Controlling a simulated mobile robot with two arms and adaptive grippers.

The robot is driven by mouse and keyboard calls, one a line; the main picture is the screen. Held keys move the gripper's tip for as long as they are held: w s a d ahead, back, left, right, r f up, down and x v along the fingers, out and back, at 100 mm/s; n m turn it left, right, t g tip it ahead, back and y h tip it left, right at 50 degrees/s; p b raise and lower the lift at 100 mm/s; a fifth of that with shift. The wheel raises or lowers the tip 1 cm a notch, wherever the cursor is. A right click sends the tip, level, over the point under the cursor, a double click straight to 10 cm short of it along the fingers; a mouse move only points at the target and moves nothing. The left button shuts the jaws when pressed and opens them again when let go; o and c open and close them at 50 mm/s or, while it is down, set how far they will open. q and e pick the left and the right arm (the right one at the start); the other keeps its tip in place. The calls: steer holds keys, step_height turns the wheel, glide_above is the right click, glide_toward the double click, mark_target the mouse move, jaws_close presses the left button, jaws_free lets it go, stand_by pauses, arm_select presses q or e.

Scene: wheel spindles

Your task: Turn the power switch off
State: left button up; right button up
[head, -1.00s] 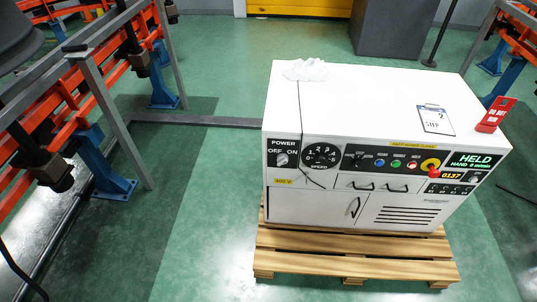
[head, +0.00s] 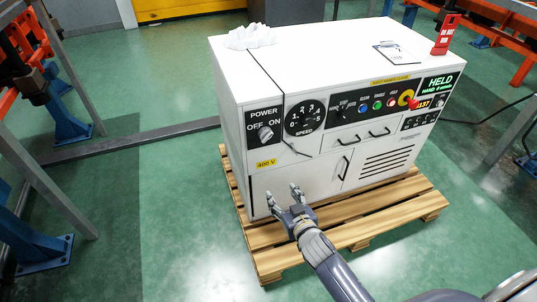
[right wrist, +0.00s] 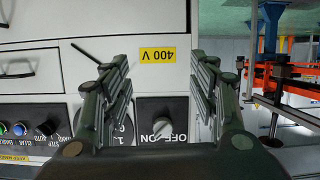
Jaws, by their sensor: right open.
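The power switch (head: 265,133) is a light rotary knob on a black plate marked POWER, OFF and ON. The plate is at the upper left of the white cabinet's (head: 215,85) front. I cannot tell for sure which mark the knob points at. In the right wrist view the knob (right wrist: 163,128) shows upside down, low between the fingers. My right gripper (head: 282,193) is open and empty, in front of the cabinet and lower in the picture than the switch, apart from it. It also shows in the right wrist view (right wrist: 160,62). My left gripper is not in view.
A yellow 400 V label (head: 266,163) is under the switch, and a speed dial (head: 304,117) with a thin lever is to its right. A red mushroom button (head: 413,103) is further right. The cabinet stands on a wooden pallet (head: 395,215).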

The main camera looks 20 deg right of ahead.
mark_target(268, 139)
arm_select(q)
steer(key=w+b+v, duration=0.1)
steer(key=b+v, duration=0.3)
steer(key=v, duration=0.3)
arm_select(e)
steer(key=w+r+t, duration=0.3)
steer(key=r+t, duration=0.1)
steer(key=r, duration=0.8)
steer(key=shift+m, duration=0.3)
steer(key=w, duration=0.3)
steer(key=w+b, duration=0.1)
steer(key=w, duration=0.5)
steer(key=shift+w+a+r, duration=0.1)
steer(key=shift+w+a, duration=0.3)
steer(key=shift+w+b, duration=0.3)
steer(key=shift+w, duration=0.1)
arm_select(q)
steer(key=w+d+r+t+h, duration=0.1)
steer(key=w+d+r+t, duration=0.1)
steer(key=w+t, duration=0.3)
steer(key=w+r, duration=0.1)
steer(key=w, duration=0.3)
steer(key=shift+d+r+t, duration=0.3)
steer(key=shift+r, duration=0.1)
arm_select(e)
steer(key=c, duration=1.1)
